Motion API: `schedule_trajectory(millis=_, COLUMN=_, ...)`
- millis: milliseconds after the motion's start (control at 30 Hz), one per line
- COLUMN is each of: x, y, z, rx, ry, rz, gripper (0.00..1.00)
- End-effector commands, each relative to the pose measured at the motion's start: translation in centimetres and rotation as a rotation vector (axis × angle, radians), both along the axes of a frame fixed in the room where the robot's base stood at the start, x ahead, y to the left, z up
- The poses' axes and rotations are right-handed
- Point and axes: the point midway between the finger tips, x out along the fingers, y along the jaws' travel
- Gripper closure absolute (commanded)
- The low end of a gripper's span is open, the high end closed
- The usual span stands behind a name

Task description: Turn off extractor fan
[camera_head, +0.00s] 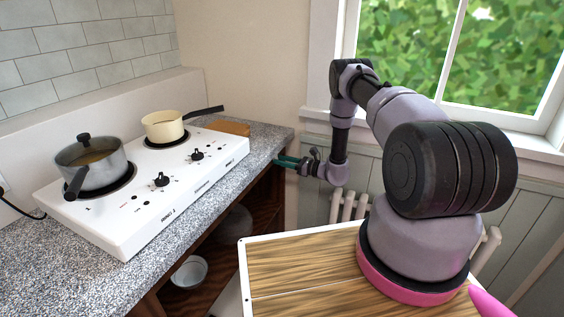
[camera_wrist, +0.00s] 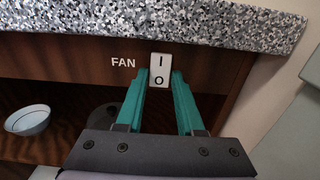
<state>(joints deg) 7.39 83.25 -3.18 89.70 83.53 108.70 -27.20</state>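The fan switch (camera_wrist: 159,70) is a small white rocker plate marked I at the top and O at the bottom. It sits on the dark wooden panel under the counter edge, right of the word FAN. My gripper (camera_wrist: 160,78) has two teal fingers, parted, with one tip at each side of the switch's lower half in the picture. I cannot tell whether they touch it. Nothing is held. In the head view my gripper (camera_head: 287,160) is at the far right end of the counter, and the switch is hidden there. Which way the rocker is pressed is unclear.
The speckled counter (camera_wrist: 200,22) overhangs just above the switch. A white hob (camera_head: 150,190) carries a grey lidded pot (camera_head: 92,168) and a cream saucepan (camera_head: 164,127). A bowl (camera_wrist: 28,120) sits on the shelf below. A radiator (camera_head: 348,205) stands under the window.

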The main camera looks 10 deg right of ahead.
Motion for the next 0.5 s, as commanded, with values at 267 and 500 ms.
schedule_trajectory(millis=267, x=-0.05, y=-0.01, z=-0.18, rx=0.015, ry=-0.008, rz=0.001, gripper=1.00)
schedule_trajectory(millis=500, x=0.02, y=0.10, z=-0.83, rx=0.149, ry=-0.102, rz=-0.001, gripper=1.00)
